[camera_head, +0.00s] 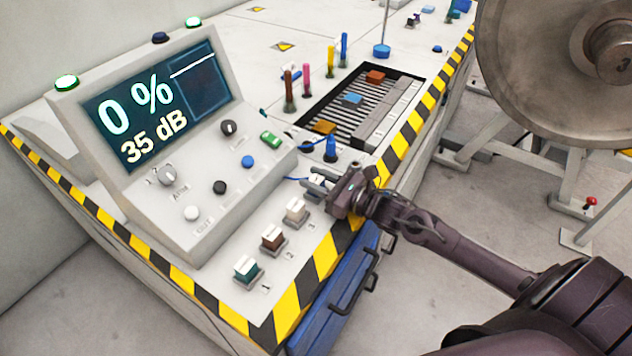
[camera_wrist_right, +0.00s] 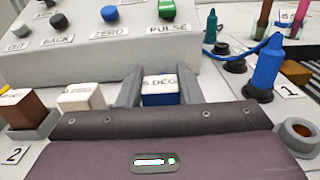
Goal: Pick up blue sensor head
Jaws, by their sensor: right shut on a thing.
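The blue sensor head (camera_wrist_right: 160,90), a small block with a white, lettered top, sits between the fingers of my right gripper (camera_wrist_right: 158,88) in the right wrist view. The fingers are shut on its sides. In the head view my right gripper (camera_head: 318,184) is over the bench near its striped front edge, beyond the row of numbered blocks. There the block is mostly hidden by the fingers. I cannot tell whether it is clear of the bench. My left gripper is not in view.
White (camera_head: 296,211), brown (camera_head: 273,237) and teal (camera_head: 246,268) blocks stand in holders nearby. A blue plug (camera_head: 331,149) stands beyond my gripper, by a slatted tray (camera_head: 406,115). The console (camera_head: 190,165) is left; a large metal wheel (camera_head: 560,60) is right.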

